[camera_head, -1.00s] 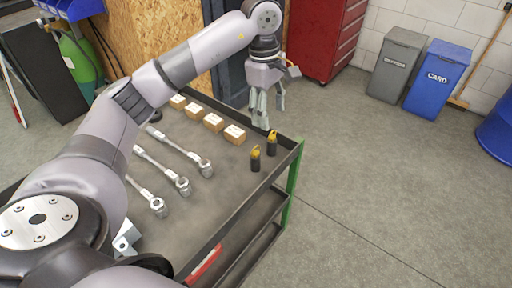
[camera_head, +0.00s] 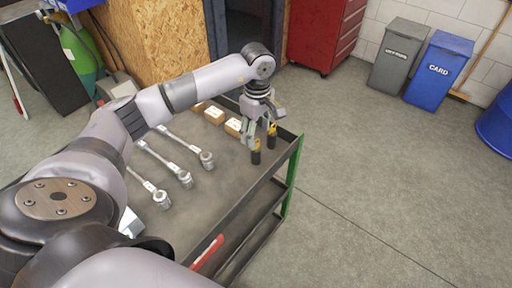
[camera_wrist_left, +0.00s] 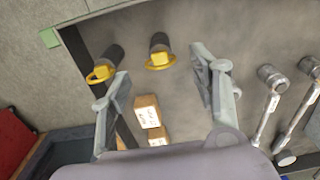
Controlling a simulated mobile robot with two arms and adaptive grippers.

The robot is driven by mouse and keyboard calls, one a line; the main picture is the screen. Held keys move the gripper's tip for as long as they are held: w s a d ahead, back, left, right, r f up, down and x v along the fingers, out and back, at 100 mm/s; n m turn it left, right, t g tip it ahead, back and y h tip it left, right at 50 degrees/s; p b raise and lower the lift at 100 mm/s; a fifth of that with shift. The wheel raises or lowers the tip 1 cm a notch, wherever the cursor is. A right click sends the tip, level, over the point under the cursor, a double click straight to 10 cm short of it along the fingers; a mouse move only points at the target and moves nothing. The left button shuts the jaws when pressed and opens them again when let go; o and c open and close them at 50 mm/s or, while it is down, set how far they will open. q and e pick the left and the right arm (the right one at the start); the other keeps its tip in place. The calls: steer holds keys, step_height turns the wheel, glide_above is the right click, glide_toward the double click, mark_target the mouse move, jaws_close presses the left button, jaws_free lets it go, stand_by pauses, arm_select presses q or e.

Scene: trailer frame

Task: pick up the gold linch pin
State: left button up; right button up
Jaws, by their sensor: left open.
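Two gold linch pins with rings sit on dark upright cylinders near the cart's far right corner. In the head view one pin (camera_head: 256,144) is nearer and the other pin (camera_head: 272,128) is just behind it. In the left wrist view one pin (camera_wrist_left: 159,58) lies between the fingers, beyond their tips, and the other pin (camera_wrist_left: 101,73) is by the left finger. My left gripper (camera_head: 257,133) points down beside them, open and empty; its spread fingers also show in the wrist view (camera_wrist_left: 162,66). My right gripper is not in view.
The pins stand on a grey cart top (camera_head: 215,190) with a raised dark rim. Several ratchet wrenches (camera_head: 180,174) lie to their left. Small cardboard boxes (camera_head: 214,116) stand in a row behind, close to my left gripper. Open floor (camera_head: 380,180) lies right of the cart.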

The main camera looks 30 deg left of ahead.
arm_select(q)
step_height(320, 180, down, 4)
steer(key=shift+w+a+f+p, duration=0.15)
steer(key=shift+f+p, duration=0.1)
steer(key=shift+p, duration=0.35)
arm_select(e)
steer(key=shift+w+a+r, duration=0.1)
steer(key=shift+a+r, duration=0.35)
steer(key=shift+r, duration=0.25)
arm_select(q)
steer(key=c, duration=1.3)
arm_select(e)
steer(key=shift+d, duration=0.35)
arm_select(q)
steer(key=shift+o, duration=0.2)
steer(key=shift+r, duration=0.7)
step_height(320, 180, up, 19)
steer(key=b, duration=0.2)
steer(key=shift+f, duration=0.15)
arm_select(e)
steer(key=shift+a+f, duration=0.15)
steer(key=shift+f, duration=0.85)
